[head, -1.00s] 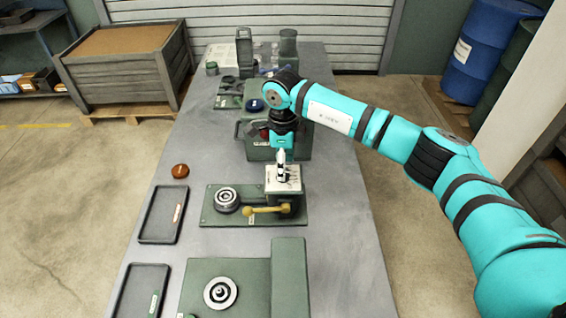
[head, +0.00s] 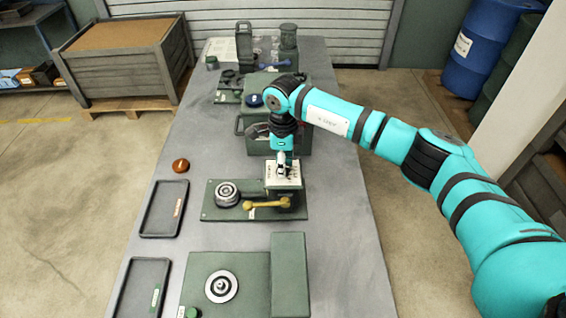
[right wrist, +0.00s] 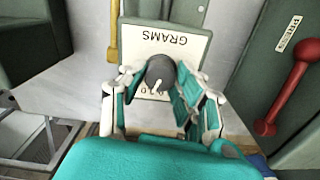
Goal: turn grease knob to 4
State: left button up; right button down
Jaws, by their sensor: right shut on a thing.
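The grease knob (right wrist: 161,68) is a dark grey round knob with a white pointer mark. It stands on a white dial plate (right wrist: 190,45) that reads GRAMS upside down in the right wrist view; the numbers are partly hidden. In the head view the dial plate (head: 271,184) tops a small block on a green base plate. My right gripper (head: 283,168) points down over it. In the right wrist view its fingers (right wrist: 160,88) are shut on the knob from both sides. The knob is hidden by the fingers in the head view. My left gripper is not in view.
A brass lever (head: 262,204) and a round ringed fixture (head: 227,193) sit on the same green base plate. A red lever (right wrist: 290,85) shows at the right of the wrist view. Behind stands a green box (head: 262,146). Dark trays (head: 148,231) lie at left.

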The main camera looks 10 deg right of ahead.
jog(key=shift+f+m+b, duration=0.15)
jog(key=shift+m+b, duration=0.65)
jog(key=shift+b, duration=0.2)
jog(key=shift+m+b, duration=1.95)
jog(key=shift+m, duration=0.25)
jog(key=shift+m+b, duration=0.6)
jog(key=shift+m, duration=0.3)
jog(key=shift+r, duration=0.2)
jog(key=c, duration=1)
grip_release()
jog(key=shift+o, duration=0.2)
